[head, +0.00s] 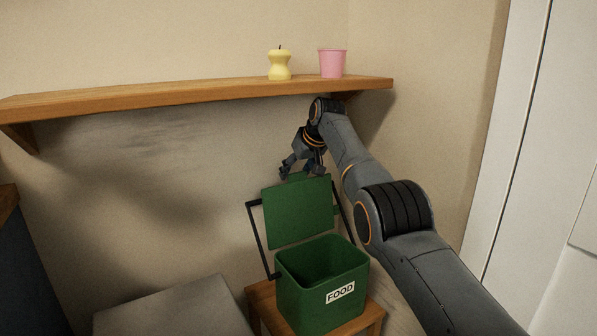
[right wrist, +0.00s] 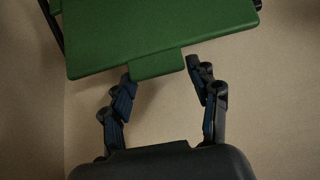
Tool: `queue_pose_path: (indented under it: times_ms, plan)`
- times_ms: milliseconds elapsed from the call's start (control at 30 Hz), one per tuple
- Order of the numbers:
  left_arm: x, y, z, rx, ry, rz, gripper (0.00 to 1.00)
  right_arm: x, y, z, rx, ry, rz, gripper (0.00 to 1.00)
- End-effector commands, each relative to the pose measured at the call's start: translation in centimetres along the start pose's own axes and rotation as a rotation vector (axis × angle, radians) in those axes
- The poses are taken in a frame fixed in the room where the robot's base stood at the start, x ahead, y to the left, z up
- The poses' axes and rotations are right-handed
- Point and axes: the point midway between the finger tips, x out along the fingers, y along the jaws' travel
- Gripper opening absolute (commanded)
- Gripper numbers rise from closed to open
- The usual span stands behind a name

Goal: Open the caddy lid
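The green food caddy (head: 323,290) stands on a small wooden stool, with a white FOOD label on its front. Its green lid (head: 298,214) is raised, standing up at the back, and the dark inside of the bin shows. My right gripper (head: 302,168) is at the lid's top edge. In the right wrist view the right gripper (right wrist: 163,84) has its fingers apart, on either side of the end of the lid's tab (right wrist: 155,64), with nothing clamped. I cannot tell whether a fingertip touches the lid. My left gripper is not in view.
The caddy's black handle (head: 258,240) stands up around the lid. A grey box-like surface (head: 170,312) is at lower left. White doors are at right.

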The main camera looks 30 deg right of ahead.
Motion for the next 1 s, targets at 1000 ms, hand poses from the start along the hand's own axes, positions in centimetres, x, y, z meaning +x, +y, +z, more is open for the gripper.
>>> queue_pose_path:
  times_ms: [1000]
  plan:
    - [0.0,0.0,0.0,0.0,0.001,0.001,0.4,-2.0,-0.1,1.3,-0.002,-0.003,-0.002,0.79]
